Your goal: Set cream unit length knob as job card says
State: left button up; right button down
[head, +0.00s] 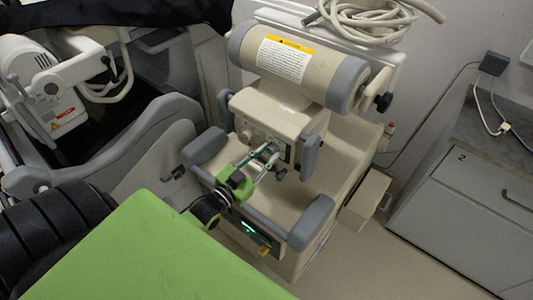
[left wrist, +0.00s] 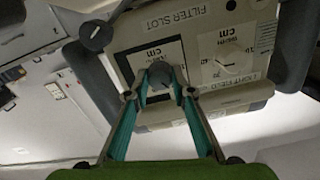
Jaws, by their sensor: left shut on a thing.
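The cream unit (head: 285,115) is a boxy head under a thick cylinder, with a control face towards me. My left gripper (head: 268,153) reaches up to this face from below. In the left wrist view its teal fingers (left wrist: 161,84) are shut on a dark round knob (left wrist: 159,72) on a white "cm" plate. The fingers partly hide that knob's scale, and its setting is not readable. A second, pale knob (left wrist: 229,58) on another "cm" plate sits to its right, untouched. I see no readable job card. My right gripper is not in view.
The cylinder (head: 295,68) has a yellow-topped warning label. Grey handles (head: 311,222) flank the unit's lower part. Another cream machine (head: 42,85) stands at the left beside dark covers. A grey cabinet (head: 470,205) stands at the right, with bare floor before it.

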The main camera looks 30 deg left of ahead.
pick_arm(q)
jog(key=shift+m, duration=0.4)
jog(key=o, duration=1.1)
jog(key=s+a, duration=0.1)
jog(key=s, duration=1.1)
